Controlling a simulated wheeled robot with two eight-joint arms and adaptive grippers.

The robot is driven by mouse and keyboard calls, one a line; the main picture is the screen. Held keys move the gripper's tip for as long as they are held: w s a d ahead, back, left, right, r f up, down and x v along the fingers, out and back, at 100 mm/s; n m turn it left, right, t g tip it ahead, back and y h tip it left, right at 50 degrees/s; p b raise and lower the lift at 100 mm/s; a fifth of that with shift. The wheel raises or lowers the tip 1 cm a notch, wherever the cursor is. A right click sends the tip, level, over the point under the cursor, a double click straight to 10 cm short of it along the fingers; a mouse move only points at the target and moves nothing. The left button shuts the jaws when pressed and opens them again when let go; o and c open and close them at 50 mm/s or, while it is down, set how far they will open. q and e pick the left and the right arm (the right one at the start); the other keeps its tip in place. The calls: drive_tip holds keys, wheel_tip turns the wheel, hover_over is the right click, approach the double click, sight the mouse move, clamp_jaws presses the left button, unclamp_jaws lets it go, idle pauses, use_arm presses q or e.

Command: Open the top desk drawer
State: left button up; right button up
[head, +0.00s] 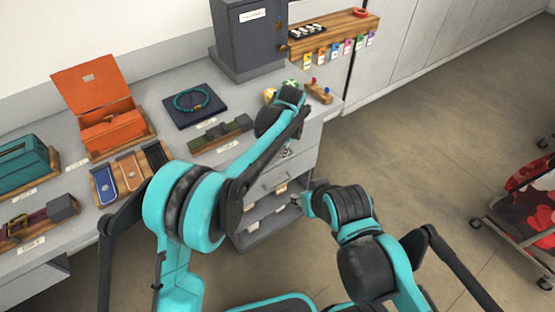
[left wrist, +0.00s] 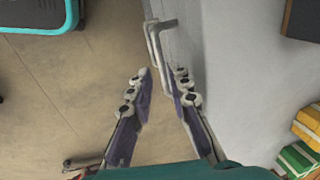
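The grey desk's drawer stack (head: 268,184) is below the worktop's right end in the head view. The upper drawer front is partly hidden by my left forearm. In the left wrist view, two pale bar handles (left wrist: 153,42) stick out from the grey drawer fronts, just beyond my left gripper (left wrist: 163,82). In the head view the left gripper (head: 286,153) is small and partly hidden beside the drawer fronts. My right gripper (head: 297,200) is lower, mostly hidden by its wrist.
The worktop holds an orange box (head: 100,115), a teal case (head: 22,165), a necklace on a dark pad (head: 193,102) and a dark grey cabinet (head: 248,38). A rolling rack (head: 520,215) stands at right. The floor (head: 430,140) between is clear.

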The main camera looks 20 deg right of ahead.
sight(278, 162)
use_arm(q)
drive_tip(key=f+b, duration=0.1)
drive_tip(key=f, duration=0.1)
drive_tip(key=w+f+b, duration=0.1)
drive_tip(key=f, duration=0.2)
drive_tip(key=shift+a+f, duration=0.15)
drive_tip(key=shift+f, duration=0.15)
drive_tip(key=shift+r, duration=0.1)
clamp_jaws()
